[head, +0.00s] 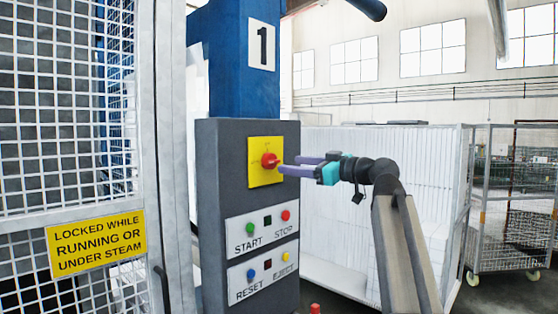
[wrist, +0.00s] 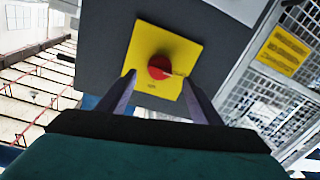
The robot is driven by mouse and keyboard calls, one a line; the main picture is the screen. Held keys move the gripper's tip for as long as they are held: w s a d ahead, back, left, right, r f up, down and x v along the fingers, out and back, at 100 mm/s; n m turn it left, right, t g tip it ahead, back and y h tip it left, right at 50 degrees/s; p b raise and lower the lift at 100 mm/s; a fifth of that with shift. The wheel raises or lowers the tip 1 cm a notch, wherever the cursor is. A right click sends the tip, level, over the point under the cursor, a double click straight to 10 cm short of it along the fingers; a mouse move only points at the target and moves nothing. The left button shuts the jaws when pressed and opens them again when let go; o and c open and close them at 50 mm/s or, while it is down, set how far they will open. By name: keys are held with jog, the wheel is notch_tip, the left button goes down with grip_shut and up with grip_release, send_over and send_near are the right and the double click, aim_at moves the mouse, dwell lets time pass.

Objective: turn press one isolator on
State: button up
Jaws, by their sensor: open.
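The press one isolator is a red rotary knob (head: 270,160) on a square yellow plate (head: 257,178), high on the grey control post (head: 212,220) under the blue column marked 1 (head: 262,46). My gripper (head: 283,166) comes from the right with its purple fingertips close to the knob. In the wrist view the knob (wrist: 160,67) lies between and just beyond the two open fingers (wrist: 158,82). I cannot tell whether the fingertips touch the knob or plate. The small lettering on the plate is too small to read.
Below the isolator are a START/STOP panel (head: 262,231) and a RESET/EJECT panel (head: 262,272). A mesh guard with a yellow sign (head: 97,244) stands at left. White foam blocks (head: 340,220) and a wire cart (head: 510,230) are behind my arm at right.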

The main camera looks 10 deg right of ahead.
aim_at(276, 163)
jog(key=p+x, duration=0.2)
jog(key=x, duration=0.4)
jog(key=shift+r, duration=0.15)
jog(key=shift+w+a, duration=0.4)
jog(key=c, duration=1)
